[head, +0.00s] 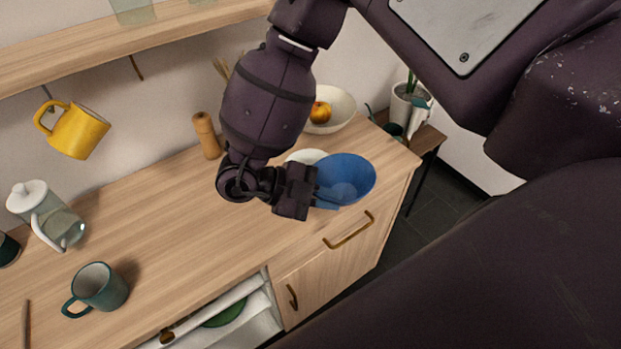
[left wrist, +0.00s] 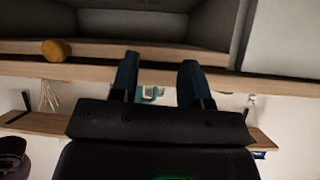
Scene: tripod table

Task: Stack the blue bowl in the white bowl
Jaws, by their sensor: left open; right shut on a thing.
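The blue bowl (head: 352,178) is in my right gripper (head: 322,194), which is shut on its left side. It is tilted near the right end of the wooden counter, and I cannot tell whether it touches anything below. A white bowl (head: 304,156) shows just behind it, mostly hidden by the blue bowl and my right arm. My left gripper (left wrist: 158,82) shows in the left wrist view, open with nothing between its fingers. It is not in the head view.
A larger white bowl (head: 343,104) with fruit (head: 320,112) stands at the back of the counter. A wooden mill (head: 207,136), a glass press (head: 48,215) and a green mug (head: 99,287) stand further left. A yellow mug (head: 78,131) hangs below the shelf (head: 100,45). The middle counter is clear.

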